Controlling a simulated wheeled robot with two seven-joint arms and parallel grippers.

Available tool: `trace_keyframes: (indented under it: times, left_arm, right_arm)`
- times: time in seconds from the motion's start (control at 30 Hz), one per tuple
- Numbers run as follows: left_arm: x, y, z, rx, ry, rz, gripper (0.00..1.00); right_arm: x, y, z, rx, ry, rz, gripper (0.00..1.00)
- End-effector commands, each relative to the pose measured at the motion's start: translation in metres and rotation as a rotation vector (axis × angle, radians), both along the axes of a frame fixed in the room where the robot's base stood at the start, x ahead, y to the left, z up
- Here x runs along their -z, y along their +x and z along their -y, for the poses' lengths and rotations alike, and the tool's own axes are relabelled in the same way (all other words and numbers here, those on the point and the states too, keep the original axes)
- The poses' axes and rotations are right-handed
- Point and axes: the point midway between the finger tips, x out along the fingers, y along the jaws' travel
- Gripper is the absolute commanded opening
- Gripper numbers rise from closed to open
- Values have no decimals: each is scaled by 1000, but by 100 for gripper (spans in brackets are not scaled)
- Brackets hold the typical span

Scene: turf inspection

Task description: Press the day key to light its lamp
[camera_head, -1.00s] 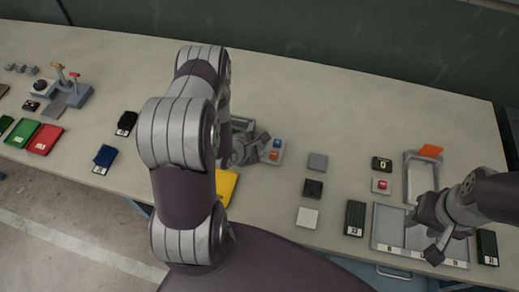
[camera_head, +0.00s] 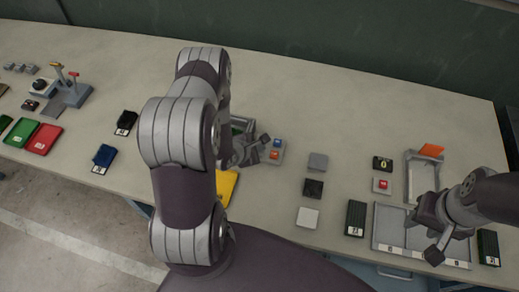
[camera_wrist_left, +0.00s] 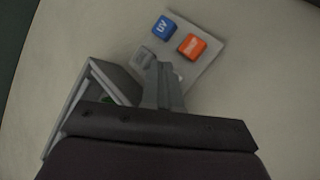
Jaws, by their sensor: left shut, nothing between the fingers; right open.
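A small light grey key panel (camera_wrist_left: 208,60) shows in the left wrist view. It bears a blue key marked UV (camera_wrist_left: 164,27), an orange key (camera_wrist_left: 192,46) whose label I cannot read, and a grey key (camera_wrist_left: 144,56). I cannot tell which is the day key. My left gripper (camera_wrist_left: 158,68) is shut and empty, its tips over the panel beside the grey key; contact is unclear. In the head view my left gripper (camera_head: 264,144) is at the left side of the panel (camera_head: 271,159). My right gripper (camera_head: 424,238) is open, above a grey tray at the right.
A grey open box (camera_wrist_left: 82,98) stands left of the panel in the wrist view. Grey, black and white square blocks (camera_head: 308,217) lie right of the panel. A divided tray (camera_head: 385,240) is at the front right. The table behind the panel is clear.

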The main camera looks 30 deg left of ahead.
Motion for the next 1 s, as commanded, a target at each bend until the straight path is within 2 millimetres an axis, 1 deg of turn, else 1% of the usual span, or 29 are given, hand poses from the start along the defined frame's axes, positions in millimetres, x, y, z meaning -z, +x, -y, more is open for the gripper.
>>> trace_keyframes:
  times: [0.77,0.87,1.0]
  left_arm:
    - [5,0,0,0,0,0,0]
    - [2,0,0,0,0,0,0]
    - [-8,0,0,0,0,0,0]
  right_arm:
    - [4,0,0,0,0,0,43]
    - [0,0,0,0,0,0,43]
    - [-10,0,0,0,0,0,43]
